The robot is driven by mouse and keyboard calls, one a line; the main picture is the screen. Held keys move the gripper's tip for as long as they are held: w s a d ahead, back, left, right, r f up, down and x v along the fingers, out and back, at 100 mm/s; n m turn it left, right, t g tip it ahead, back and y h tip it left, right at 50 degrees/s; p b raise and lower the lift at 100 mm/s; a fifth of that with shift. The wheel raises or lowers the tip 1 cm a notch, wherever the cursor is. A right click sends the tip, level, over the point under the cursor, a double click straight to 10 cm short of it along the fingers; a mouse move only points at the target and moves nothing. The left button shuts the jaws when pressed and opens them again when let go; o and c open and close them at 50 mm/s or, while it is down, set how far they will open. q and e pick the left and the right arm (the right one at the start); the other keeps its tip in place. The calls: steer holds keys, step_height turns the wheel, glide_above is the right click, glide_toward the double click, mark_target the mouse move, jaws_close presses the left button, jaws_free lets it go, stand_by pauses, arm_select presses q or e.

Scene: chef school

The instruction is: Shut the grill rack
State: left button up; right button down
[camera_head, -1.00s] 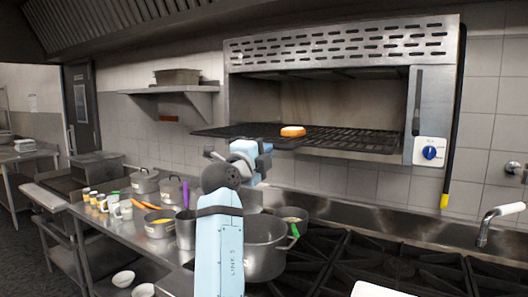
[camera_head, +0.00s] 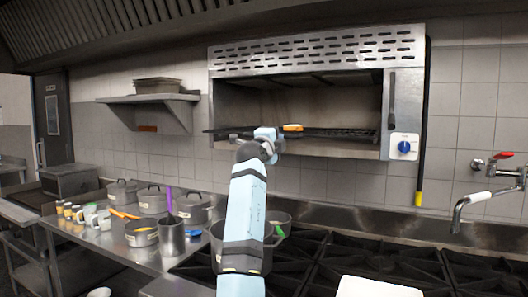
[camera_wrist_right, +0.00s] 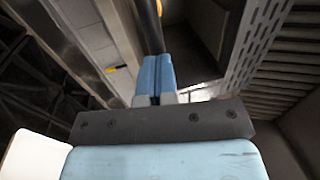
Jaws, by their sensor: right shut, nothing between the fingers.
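The grill rack (camera_head: 340,133) is a dark wire rack, seen almost edge-on inside the open steel grill (camera_head: 228,115). An orange-brown food piece (camera_head: 292,128) lies on it. My right gripper (camera_head: 274,133) is at the rack's front, left of the food, and partly hides that edge. In the right wrist view my right gripper (camera_wrist_right: 155,78) has its pale blue fingers together, with a dark bar just beyond their tips. I cannot tell whether they touch it. My left gripper is not in view.
A black stove top (camera_head: 330,262) lies below the grill. A large pot (camera_head: 276,245) stands behind my arm. Several lidded pots (camera_head: 193,208) and cups line the steel counter at left. A tap (camera_head: 480,196) is at right. The wall strip under the grill is clear.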

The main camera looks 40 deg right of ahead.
steer(key=x, duration=0.4)
steer(key=f+b+x, duration=0.1)
steer(key=x, duration=0.2)
steer(key=f+b+x, duration=0.1)
steer(key=x, duration=0.3)
steer(key=shift+w+d+f, duration=0.15)
steer(key=shift+w+d, duration=0.1)
steer(key=shift+d, duration=0.3)
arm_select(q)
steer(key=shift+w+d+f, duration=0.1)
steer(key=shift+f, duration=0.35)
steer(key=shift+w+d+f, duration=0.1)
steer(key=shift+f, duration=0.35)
arm_select(e)
steer(key=shift+r, duration=0.25)
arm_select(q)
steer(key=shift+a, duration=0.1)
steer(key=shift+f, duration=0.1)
arm_select(e)
steer(key=shift+s, duration=0.1)
